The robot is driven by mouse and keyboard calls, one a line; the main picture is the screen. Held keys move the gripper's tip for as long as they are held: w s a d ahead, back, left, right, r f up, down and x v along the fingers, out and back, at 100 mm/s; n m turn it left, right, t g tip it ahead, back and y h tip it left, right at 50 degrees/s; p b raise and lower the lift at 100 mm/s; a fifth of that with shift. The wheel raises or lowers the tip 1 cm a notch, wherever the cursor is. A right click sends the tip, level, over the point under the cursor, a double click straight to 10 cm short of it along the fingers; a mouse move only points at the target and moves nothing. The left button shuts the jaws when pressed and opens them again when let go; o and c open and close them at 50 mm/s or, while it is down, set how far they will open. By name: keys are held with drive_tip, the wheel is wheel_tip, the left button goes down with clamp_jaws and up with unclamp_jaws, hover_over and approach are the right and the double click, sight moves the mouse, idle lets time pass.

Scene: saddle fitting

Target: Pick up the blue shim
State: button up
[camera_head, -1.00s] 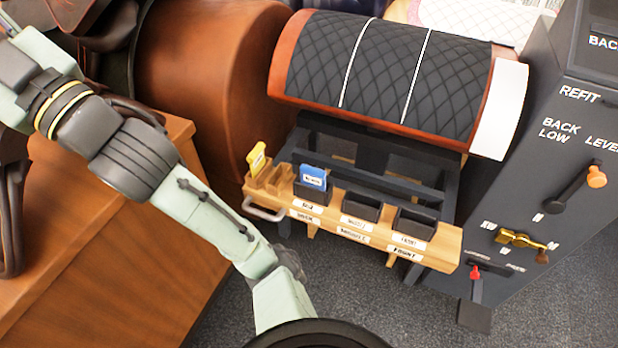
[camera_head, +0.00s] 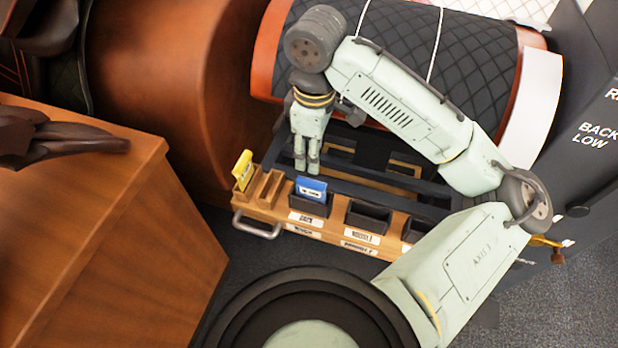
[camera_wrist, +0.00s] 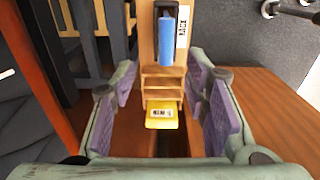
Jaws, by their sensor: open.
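The blue shim (camera_head: 311,188) stands upright in the first dark bin of the wooden rack (camera_head: 268,212), its top sticking out. In the wrist view the blue shim (camera_wrist: 167,42) lies ahead of the fingers, beyond the yellow shim. My gripper (camera_head: 307,170) points down just behind the blue shim and close to it in the head view. In the wrist view my gripper (camera_wrist: 163,105) is open, its purple pads wide apart with nothing held. The yellow shim (camera_wrist: 161,114) shows between the pads, lower down; in the head view it stands in the rack's left slot (camera_head: 243,169).
Empty dark bins (camera_head: 366,219) continue to the right along the rack. A metal handle (camera_head: 256,228) sticks out at the rack's left front. A quilted black saddle panel (camera_head: 480,70) is behind my arm. A wooden cabinet (camera_head: 120,230) stands at left.

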hover_over(314, 182)
drive_tip(key=f, duration=0.4)
drive_tip(key=shift+w+d+f, duration=0.15)
drive_tip(key=shift+w+f, duration=0.05)
drive_tip(key=shift+f, duration=0.15)
drive_tip(key=shift+s+a+f, duration=0.1)
drive_tip(key=shift+f, duration=1.45)
drive_tip(key=shift+s+a+f, duration=0.1)
drive_tip(key=shift+f, duration=1.45)
drive_tip(key=shift+c, duration=0.2)
clamp_jaws()
